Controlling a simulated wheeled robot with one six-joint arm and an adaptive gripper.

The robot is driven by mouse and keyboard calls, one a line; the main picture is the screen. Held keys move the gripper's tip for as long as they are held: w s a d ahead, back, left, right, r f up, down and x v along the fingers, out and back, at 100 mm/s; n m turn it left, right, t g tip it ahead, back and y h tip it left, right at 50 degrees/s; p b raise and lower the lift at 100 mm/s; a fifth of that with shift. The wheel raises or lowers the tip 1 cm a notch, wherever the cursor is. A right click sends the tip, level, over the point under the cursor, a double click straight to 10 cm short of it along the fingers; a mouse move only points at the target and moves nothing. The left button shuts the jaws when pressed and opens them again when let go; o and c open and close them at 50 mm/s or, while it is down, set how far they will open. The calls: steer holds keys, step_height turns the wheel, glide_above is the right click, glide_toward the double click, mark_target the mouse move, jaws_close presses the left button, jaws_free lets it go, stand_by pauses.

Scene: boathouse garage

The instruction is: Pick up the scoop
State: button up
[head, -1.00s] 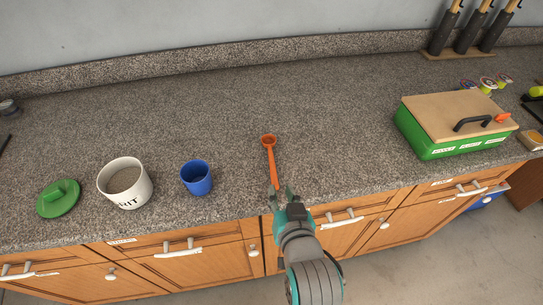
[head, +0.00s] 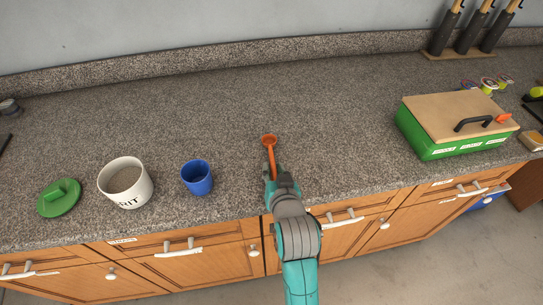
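The orange scoop (head: 269,143) lies on the speckled stone counter in the head view, with its round bowl pointing to the back and its handle toward the front edge. My gripper (head: 273,172) is over the handle from the front, and it hides the handle's near part. One finger shows to the left of the handle. The other finger is mostly hidden, so I cannot tell whether the fingers touch the handle or are closed on it.
A blue cup (head: 197,179), a white pot of grit (head: 126,190) and a green lid (head: 59,198) stand to the left. A green box (head: 424,141) with a wooden lid is at the right. The counter (head: 330,110) behind the scoop is clear.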

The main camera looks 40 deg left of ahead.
jaws_close()
steer(key=shift+r, duration=0.15)
